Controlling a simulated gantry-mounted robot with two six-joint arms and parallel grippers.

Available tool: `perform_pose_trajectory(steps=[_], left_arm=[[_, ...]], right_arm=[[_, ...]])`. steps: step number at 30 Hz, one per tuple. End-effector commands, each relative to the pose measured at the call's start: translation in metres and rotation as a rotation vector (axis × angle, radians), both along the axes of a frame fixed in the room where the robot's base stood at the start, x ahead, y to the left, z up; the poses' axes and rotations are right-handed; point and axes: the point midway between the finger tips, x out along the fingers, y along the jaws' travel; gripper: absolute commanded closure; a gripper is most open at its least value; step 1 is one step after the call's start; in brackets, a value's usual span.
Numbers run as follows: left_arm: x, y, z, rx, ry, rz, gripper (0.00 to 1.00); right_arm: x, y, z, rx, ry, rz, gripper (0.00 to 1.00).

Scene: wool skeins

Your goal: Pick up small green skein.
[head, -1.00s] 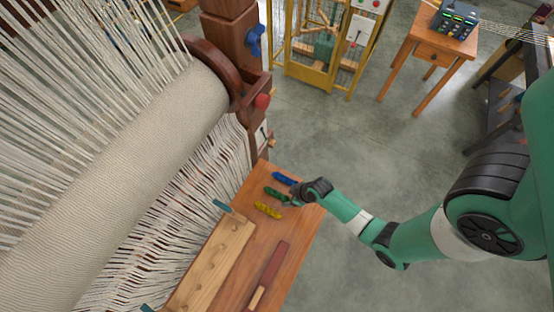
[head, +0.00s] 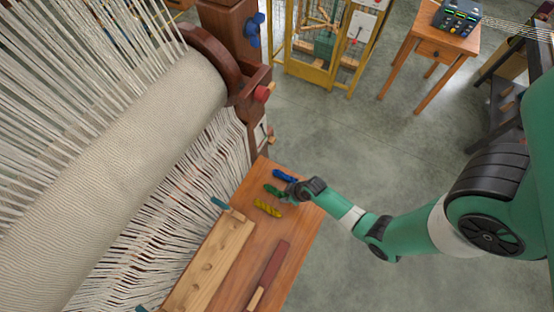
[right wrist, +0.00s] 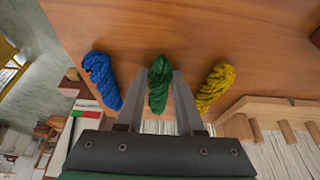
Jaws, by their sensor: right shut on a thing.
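The small green skein (head: 272,190) is in my right gripper (head: 284,192) near the far end of the wooden bench. In the right wrist view the green skein (right wrist: 159,84) stands between the two fingers of the right gripper (right wrist: 160,82), which are shut on it from both sides. I cannot tell whether the skein touches the bench or is a little above it. My left gripper is not in view.
A blue skein (head: 284,177) and a yellow skein (head: 267,208) lie close on either side. The wooden bench (head: 262,240) also bears a pale board with holes (head: 210,262) and a dark red bar (head: 270,272). The loom's cloth roll (head: 120,165) stands to the left.

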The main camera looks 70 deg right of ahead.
Motion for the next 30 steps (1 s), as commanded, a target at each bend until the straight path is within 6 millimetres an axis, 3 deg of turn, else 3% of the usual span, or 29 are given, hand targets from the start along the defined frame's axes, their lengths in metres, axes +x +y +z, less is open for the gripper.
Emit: perform_pose_trajectory(steps=[10,16,23,30], left_arm=[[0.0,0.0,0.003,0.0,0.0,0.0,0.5],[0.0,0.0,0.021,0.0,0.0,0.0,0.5],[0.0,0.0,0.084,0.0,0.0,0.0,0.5],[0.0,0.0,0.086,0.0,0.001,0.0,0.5]], right_arm=[[0.0,0.0,0.005,0.0,-0.001,0.0,1.0],[0.0,0.0,0.036,0.0,-0.002,0.0,1.0],[-0.047,0.017,0.102,0.002,0.003,-0.003,1.0],[-0.107,0.038,0.12,0.002,0.002,-0.007,1.0]])
